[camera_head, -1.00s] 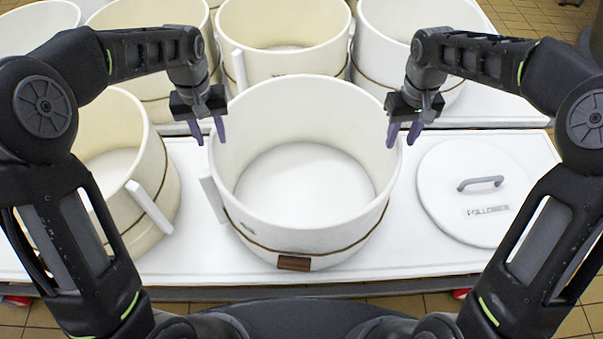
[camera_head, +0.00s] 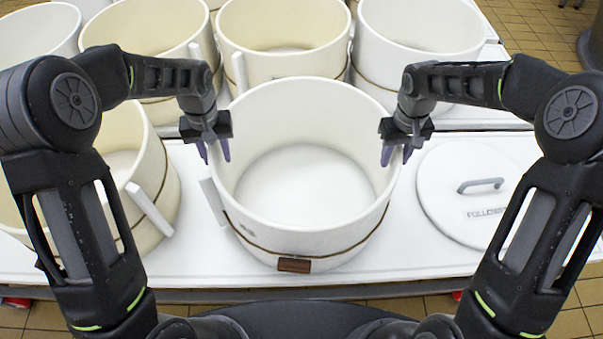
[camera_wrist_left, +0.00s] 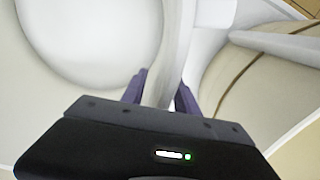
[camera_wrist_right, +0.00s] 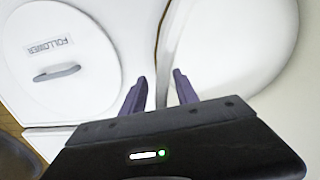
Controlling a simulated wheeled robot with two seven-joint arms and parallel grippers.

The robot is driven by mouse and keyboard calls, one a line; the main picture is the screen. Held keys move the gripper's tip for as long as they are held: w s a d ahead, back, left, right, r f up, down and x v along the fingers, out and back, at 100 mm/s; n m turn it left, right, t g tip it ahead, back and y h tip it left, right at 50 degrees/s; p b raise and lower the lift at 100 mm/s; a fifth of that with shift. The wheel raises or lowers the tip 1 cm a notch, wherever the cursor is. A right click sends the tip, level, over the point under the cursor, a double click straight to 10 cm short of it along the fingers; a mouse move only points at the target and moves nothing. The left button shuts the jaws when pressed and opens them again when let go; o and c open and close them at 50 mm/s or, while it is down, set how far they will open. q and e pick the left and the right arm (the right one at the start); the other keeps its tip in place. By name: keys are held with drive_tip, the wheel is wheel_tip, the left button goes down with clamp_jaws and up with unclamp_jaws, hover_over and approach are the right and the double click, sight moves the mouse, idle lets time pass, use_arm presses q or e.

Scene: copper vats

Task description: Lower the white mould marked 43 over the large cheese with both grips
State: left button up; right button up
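The white mould (camera_head: 310,240), a large open round tub with a thin brown band and a brown plate low on its front, stands upright mid-table. I cannot read a number on it. A pale round floor shows inside; I cannot identify a cheese there. My left gripper (camera_head: 214,152) is open at the mould's left rim, one finger inside and one outside the wall. The left wrist view shows the wall (camera_wrist_left: 172,60) between its fingers. My right gripper (camera_head: 397,154) is open astride the right rim, which also shows between its fingers in the right wrist view (camera_wrist_right: 161,75).
A white round lid marked FOLLOWER (camera_head: 465,215) lies to the right. A cream tub (camera_head: 160,185) stands close on the left. Several more tubs stand behind, including a cream one (camera_head: 285,75) and a white one (camera_head: 420,65). White table (camera_head: 400,258) shows bare at the front.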

use_arm(q)
drive_tip(key=shift+f, duration=0.5)
use_arm(e)
drive_tip(key=shift+f, duration=0.5)
use_arm(q)
clamp_jaws()
use_arm(e)
clamp_jaws()
use_arm(q)
drive_tip(key=shift+r, duration=0.1)
use_arm(e)
drive_tip(key=shift+r, duration=0.1)
